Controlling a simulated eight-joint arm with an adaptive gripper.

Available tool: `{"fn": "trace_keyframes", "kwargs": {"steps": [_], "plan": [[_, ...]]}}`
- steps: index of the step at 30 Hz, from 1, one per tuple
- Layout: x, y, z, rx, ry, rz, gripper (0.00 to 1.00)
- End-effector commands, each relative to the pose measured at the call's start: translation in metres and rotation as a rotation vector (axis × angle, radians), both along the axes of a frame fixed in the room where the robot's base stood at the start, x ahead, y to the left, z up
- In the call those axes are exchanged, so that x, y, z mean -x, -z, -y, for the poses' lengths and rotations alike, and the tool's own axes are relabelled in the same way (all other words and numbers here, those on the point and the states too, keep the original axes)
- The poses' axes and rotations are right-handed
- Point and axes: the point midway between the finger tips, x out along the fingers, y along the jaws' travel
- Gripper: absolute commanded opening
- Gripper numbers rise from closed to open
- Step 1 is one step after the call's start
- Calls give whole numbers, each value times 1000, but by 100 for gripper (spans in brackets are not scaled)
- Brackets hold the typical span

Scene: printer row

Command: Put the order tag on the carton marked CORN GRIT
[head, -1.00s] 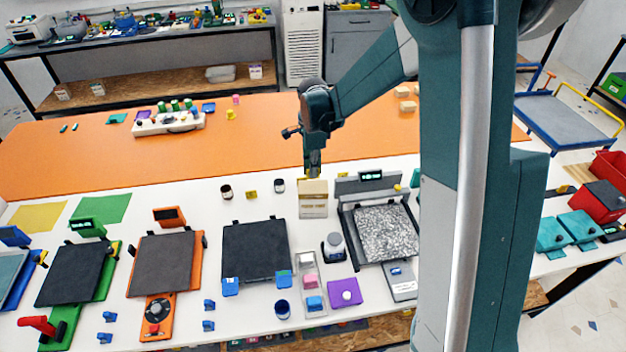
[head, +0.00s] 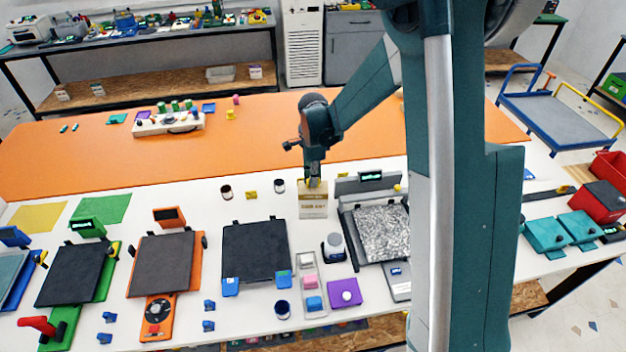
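A beige carton (head: 313,209) stands upright on the white table, left of the grey printer-like machine. It has printed lettering on its front, too small to read surely, that looks like CORN GRIT. My gripper (head: 314,184) points down at the carton's top edge, and its tips overlap the carton's upper part in the picture. I cannot tell whether it touches the carton. A small yellowish patch shows at the fingertips. I cannot make out the order tag, or whether the fingers are open or shut.
A grey machine with a speckled bed (head: 382,234) stands close right of the carton. A dark flat plate (head: 256,250) lies front left. Small cups (head: 279,186) stand left of the carton. The orange surface (head: 260,130) behind is mostly clear.

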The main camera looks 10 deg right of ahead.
Motion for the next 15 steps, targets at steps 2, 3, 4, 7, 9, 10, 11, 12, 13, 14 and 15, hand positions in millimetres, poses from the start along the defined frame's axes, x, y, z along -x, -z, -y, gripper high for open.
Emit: {"fn": "trace_keyframes", "kwargs": {"steps": [2,3,4,7,9,10,11,12,13,14,15], "plan": [[0,0,0,0,0,0,0],[0,0,0,0,0,0,0],[0,0,0,0,0,0,0],[0,0,0,0,0,0,0],[0,2,0,0,0,0,0],[0,3,0,0,0,0,0],[0,4,0,0,0,0,0],[0,4,0,0,0,0,6],[0,3,0,0,0,0,9],[0,3,0,0,0,0,13],[0,3,0,0,0,0,19]]}}
